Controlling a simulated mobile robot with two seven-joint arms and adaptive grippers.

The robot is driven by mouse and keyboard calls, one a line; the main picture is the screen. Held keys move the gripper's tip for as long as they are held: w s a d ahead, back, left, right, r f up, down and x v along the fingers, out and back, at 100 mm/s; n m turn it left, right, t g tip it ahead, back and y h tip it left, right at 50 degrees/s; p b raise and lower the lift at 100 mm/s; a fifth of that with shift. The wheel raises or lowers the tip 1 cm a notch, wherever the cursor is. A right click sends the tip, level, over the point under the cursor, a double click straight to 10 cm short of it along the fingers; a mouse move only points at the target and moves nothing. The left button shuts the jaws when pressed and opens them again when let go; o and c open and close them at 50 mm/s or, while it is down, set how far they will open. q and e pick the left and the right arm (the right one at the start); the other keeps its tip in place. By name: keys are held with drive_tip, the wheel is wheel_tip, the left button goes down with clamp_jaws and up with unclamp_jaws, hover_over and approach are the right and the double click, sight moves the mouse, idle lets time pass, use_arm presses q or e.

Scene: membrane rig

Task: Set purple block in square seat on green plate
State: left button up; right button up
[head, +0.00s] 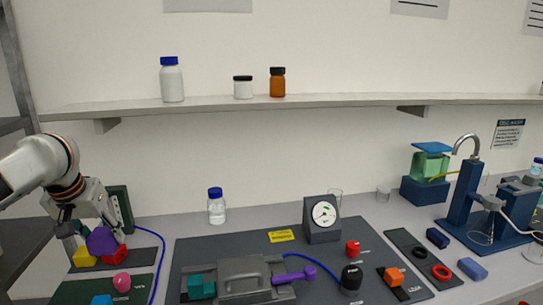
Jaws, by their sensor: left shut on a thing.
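The purple block (102,241) is at the left, just below my left gripper (84,228). My left gripper is shut on it, though the fingertips partly merge with the coloured pieces around them. A dark green plate (142,287) lies at the lower left, cut by the frame's bottom edge. A pink piece (121,282) and a blue piece (101,299) are on it. I cannot make out the square seat. My right gripper is not in view.
A yellow block (84,257) and a red piece (118,256) sit close by the purple block. A dark upright panel (121,207) stands behind. A blue cable (161,250) runs right of the plate. A grey rig (245,278) and a gauge (323,219) stand further right.

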use_arm(q)
drive_tip(key=s+d+f+m, duration=0.1)
drive_tip(key=s+d+f, duration=0.2)
drive_tip(key=d, duration=0.3)
drive_tip(key=s+d+f+m, duration=0.1)
drive_tip(key=s+d+f, duration=0.1)
drive_tip(key=d+f, duration=0.2)
drive_tip(key=s+d+f+m+h, duration=0.1)
drive_tip(key=s+d+f, duration=0.2)
drive_tip(key=d, duration=0.7)
drive_tip(key=shift+s+d+f, duration=0.2)
drive_tip(key=shift+s+f, duration=0.1)
drive_tip(key=shift+f, duration=0.25)
